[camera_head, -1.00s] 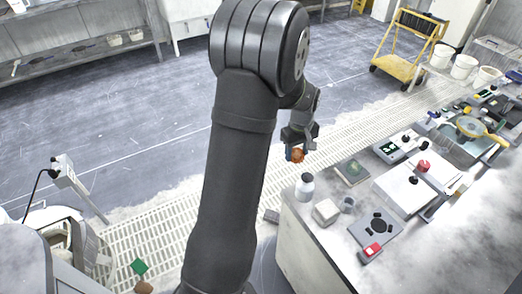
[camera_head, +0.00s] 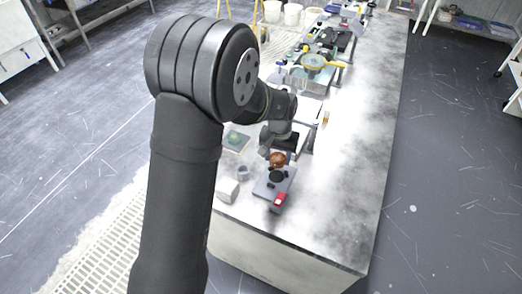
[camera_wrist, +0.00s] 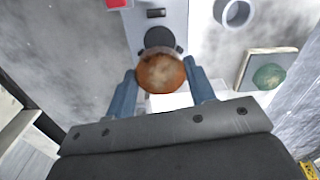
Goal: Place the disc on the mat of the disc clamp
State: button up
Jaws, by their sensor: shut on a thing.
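An orange-brown disc (camera_wrist: 160,72) is between the two blue fingers of my gripper (camera_wrist: 163,80), which is shut on it. In the head view the disc (camera_head: 277,159) is at the end of my gripper, above the far part of the disc clamp. The disc clamp is a grey plate (camera_head: 263,188) with a round black mat (camera_head: 278,177) and a red part (camera_head: 279,199) at its near end. In the wrist view the black mat (camera_wrist: 158,37) lies just beyond the disc, which partly hides the pads around it. The disc appears apart from the mat.
Left of the clamp stand a small grey cup (camera_head: 243,173) and a whitish block (camera_head: 228,190). A square board with a green round piece (camera_head: 236,139) lies farther back. The bench top right of the clamp is clear.

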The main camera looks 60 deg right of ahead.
aim_at(276, 178)
jog(key=shift+f, duration=3.35)
jog(key=shift+f, duration=0.3)
jog(key=shift+a+f, duration=0.3)
jog(key=shift+f, duration=0.45)
jog(key=o, duration=1.2)
jog(key=shift+s, duration=0.1)
jog(key=shift+c, duration=0.6)
jog(key=shift+d+r, duration=0.15)
jog(key=shift+r, duration=0.45)
jog(key=shift+o, duration=0.5)
notch_tip(276, 178, up, 18)
